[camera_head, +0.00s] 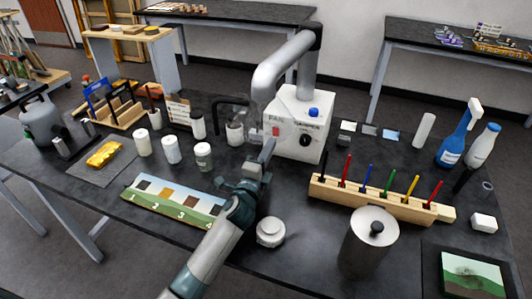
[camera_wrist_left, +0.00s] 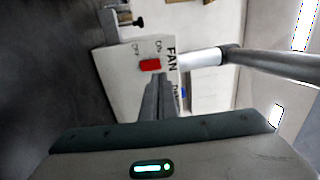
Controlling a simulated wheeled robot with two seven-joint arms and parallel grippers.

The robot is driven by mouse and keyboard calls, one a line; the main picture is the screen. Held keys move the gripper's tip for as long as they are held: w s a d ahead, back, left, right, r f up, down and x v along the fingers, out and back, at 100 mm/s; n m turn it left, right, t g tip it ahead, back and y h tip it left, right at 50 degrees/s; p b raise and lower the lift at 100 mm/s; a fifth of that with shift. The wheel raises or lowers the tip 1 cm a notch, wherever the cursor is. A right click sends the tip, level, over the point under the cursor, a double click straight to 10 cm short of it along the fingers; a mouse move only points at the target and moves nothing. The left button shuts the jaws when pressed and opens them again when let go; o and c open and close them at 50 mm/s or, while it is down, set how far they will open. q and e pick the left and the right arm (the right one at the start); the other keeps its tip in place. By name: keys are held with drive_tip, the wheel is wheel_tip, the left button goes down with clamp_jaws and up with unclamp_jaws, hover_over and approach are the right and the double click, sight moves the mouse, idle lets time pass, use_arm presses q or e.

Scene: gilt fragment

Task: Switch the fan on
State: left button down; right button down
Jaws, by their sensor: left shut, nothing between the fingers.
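The fan unit (camera_head: 293,149) is a white box with a grey extraction pipe (camera_head: 284,68) on top, standing at the back middle of the dark table. Its front carries the word FAN, a red switch (camera_head: 276,131), a black knob (camera_head: 306,140) and a blue button (camera_head: 313,112). In the left wrist view the red switch (camera_wrist_left: 150,65) sits beside ON and OFF marks. My left gripper (camera_head: 268,147) is shut and empty, its fingertips (camera_wrist_left: 156,80) close in front of the switch. I cannot tell whether they touch it. My right gripper is not in view.
A wooden rack (camera_head: 375,198) of coloured tools stands right of my left arm, with a metal canister (camera_head: 369,245) in front. Jars (camera_head: 203,156) and a painted strip (camera_head: 172,199) lie to the left. A round white pot (camera_head: 270,232) stands close to my forearm.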

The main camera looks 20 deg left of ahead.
use_arm(q)
drive_tip(key=shift+w+d+r+p, duration=0.1)
drive_tip(key=shift+w+r+p, duration=0.1)
drive_tip(key=shift+w, duration=1)
drive_tip(key=shift+w+r+p, duration=0.15)
drive_tip(key=shift+w, duration=1)
drive_tip(key=shift+w+r+p, duration=0.1)
drive_tip(key=shift+w+p, duration=0.1)
drive_tip(key=shift+p, duration=0.7)
drive_tip(key=shift+s, duration=0.1)
